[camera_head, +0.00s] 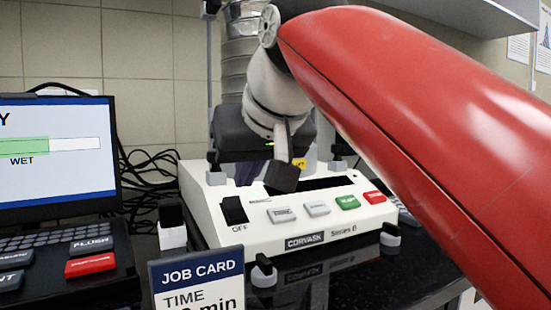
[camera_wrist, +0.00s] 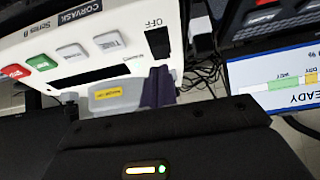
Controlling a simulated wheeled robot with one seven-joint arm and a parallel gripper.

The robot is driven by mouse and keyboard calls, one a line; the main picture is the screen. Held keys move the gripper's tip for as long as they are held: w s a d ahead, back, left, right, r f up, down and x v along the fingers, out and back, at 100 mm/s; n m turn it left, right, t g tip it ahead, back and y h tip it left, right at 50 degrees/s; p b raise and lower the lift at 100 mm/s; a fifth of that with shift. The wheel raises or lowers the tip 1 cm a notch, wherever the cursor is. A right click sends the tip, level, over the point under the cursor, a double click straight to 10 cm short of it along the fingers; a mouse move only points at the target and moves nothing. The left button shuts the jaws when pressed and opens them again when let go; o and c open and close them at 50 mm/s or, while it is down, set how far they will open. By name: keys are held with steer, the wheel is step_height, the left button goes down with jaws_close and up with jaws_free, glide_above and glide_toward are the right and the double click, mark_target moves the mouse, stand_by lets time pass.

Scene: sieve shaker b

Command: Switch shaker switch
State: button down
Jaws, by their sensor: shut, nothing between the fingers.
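The shaker switch is a black rocker (camera_head: 234,210) at the left of the white shaker's control panel (camera_head: 290,238), with "OFF" printed at its front edge. The rocker also shows in the wrist view (camera_wrist: 158,42). My gripper (camera_head: 244,180) points down just behind the rocker, its dark purple fingers together and empty. In the wrist view the fingers (camera_wrist: 157,74) end close to the rocker's far side from the OFF label, with a small gap in the picture. Whether they touch it, I cannot tell. The rocker's tilt is unclear.
Two grey buttons, a green button (camera_head: 347,202) and a red button (camera_head: 374,197) sit right of the rocker. A monitor (camera_head: 60,150) and a black keypad with a red key (camera_head: 90,265) stand left. A job card (camera_head: 198,285) stands in front. Cables lie behind.

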mark_target(236, 211)
steer(key=x, duration=0.5)
steer(key=shift+w+a+f+b, duration=0.15)
steer(key=shift+w+f+b, duration=0.1)
steer(key=shift+b, duration=0.15)
steer(key=shift+r, duration=0.1)
steer(key=shift+a+r+p, duration=0.1)
steer(key=shift+p, duration=0.6)
steer(key=shift+w+f+g, duration=0.1)
steer(key=shift+f+g, duration=0.2)
steer(key=shift+f, duration=0.05)
steer(key=shift+f, duration=0.1)
steer(key=shift+s+d+f+b, duration=0.3)
steer(key=shift+s+d+b, duration=0.1)
steer(key=shift+s, duration=0.2)
